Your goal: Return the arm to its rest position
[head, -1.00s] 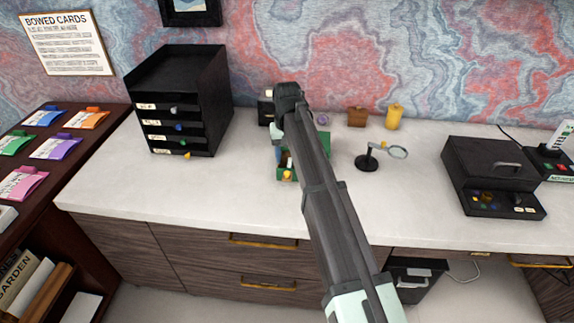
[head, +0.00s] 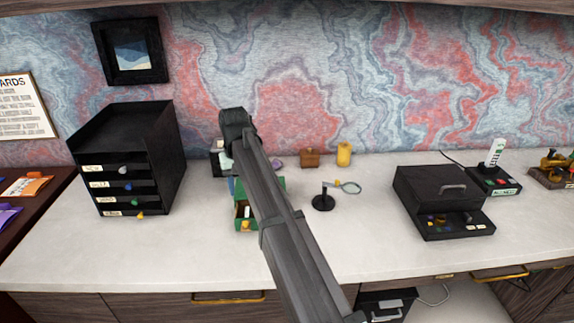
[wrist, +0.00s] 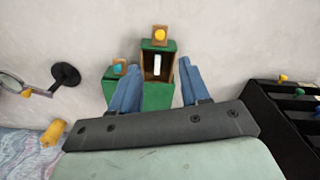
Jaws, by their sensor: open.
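My arm reaches up from the bottom of the head view toward the back of the white desk. Its end hides part of a small green drawer box (head: 245,218). In the wrist view my gripper (wrist: 153,72) is open, its two blue fingers apart over the same green box (wrist: 152,97). One drawer of the box (wrist: 157,66) is pulled out, with a yellow knob and a white item inside. A second, smaller drawer front with a blue knob (wrist: 119,68) shows beside it. Nothing is held between the fingers.
A black drawer cabinet (head: 126,160) stands left. A magnifier on a stand (head: 323,202), a brown container (head: 309,158) and a yellow container (head: 344,154) stand right of my arm. A black box (head: 445,200) is farther right. The desk's front left (head: 130,255) is clear.

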